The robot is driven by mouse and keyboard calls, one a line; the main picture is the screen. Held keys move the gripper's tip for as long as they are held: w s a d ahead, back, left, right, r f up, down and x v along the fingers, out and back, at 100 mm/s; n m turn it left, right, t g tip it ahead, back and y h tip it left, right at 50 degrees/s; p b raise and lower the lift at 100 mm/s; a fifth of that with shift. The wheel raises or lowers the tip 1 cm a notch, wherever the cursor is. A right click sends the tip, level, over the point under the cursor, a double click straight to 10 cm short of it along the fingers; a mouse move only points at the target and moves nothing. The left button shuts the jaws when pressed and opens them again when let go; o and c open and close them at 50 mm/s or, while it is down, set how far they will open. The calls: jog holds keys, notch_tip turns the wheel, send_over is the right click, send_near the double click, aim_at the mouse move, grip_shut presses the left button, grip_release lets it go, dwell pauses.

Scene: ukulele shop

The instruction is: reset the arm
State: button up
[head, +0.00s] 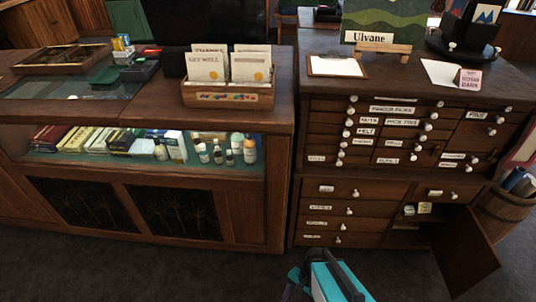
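A teal and black part of my arm shows at the bottom edge, right of centre, over the dark floor in front of the drawer cabinet (348,248). No gripper fingertips can be made out, so I cannot see whether the gripper is open, shut or holding anything. No held object shows.
A cabinet door (465,250) hangs open at lower right, with small items on the shelf inside. A glass-fronted counter (262,215) stands at left, carrying a wooden card box (228,97). A barrel (505,212) stands at the right edge. The foreground floor (130,275) looks clear.

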jog(key=s+d+n+g+h, duration=0.1)
jog(key=s+d+n+h, duration=0.2)
jog(key=d+n, duration=0.4)
jog(key=shift+s+d+r+n, duration=0.15)
jog(key=shift+s+r+n, duration=0.2)
jog(key=shift+s+n, duration=0.4)
jog(key=shift+w, duration=0.2)
jog(key=shift+c, duration=0.5)
jog(key=c, duration=0.7)
jog(key=shift+o, duration=0.2)
